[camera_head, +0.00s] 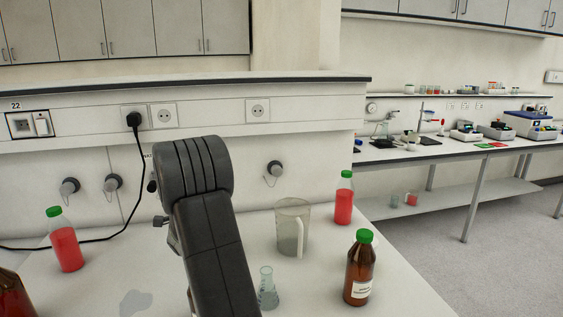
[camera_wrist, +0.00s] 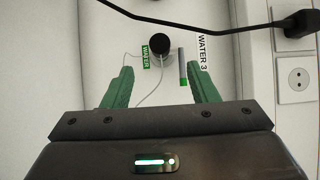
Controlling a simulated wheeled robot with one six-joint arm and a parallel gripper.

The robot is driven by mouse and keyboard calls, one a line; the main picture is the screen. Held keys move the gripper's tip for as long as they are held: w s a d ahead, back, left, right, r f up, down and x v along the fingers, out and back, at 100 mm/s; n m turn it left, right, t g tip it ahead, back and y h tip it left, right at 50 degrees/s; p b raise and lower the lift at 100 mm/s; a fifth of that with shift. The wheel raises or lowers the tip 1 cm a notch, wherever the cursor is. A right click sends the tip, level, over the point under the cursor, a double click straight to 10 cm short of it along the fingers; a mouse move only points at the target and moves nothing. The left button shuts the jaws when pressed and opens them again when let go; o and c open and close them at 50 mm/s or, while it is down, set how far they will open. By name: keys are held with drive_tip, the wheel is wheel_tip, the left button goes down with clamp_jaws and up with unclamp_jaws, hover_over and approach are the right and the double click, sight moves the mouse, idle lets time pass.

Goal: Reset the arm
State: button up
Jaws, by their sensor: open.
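My gripper (camera_wrist: 160,90) shows in the wrist view with its two green fingers spread wide and nothing between them. Beyond the fingers is the white wall panel with a round dark tap knob (camera_wrist: 161,42) and a green "WATER" label (camera_wrist: 145,57). In the head view my dark arm rises from the bottom centre and bends at the top in front of the wall panel. The gripper itself is hidden there behind the arm.
On the bench stand two bottles of red liquid, left (camera_head: 66,246) and right (camera_head: 344,203), a clear jug (camera_head: 292,228), a flask (camera_head: 267,290) and a brown bottle (camera_head: 359,270). A black plug and cable (camera_head: 134,120) hang at the wall.

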sight(154, 188)
drive_tip(key=p+x, duration=0.1)
drive_tip(key=x, duration=0.7)
drive_tip(key=shift+w+a+p, duration=0.2)
drive_tip(key=shift+w+p, duration=0.05)
drive_tip(key=shift+p, duration=0.15)
drive_tip(key=shift+s, duration=0.25)
drive_tip(key=shift+w+d+r, duration=0.1)
drive_tip(key=shift+w, duration=0.1)
drive_tip(key=b+v, duration=0.3)
drive_tip(key=v, duration=1.1)
drive_tip(key=p+x, duration=0.3)
drive_tip(key=x, duration=1.1)
drive_tip(key=s, duration=0.1)
drive_tip(key=s+b, duration=0.1)
drive_tip(key=shift+s+d, duration=0.25)
drive_tip(key=shift+s, duration=0.05)
drive_tip(key=shift+s+d, duration=0.1)
drive_tip(key=shift+s, duration=0.4)
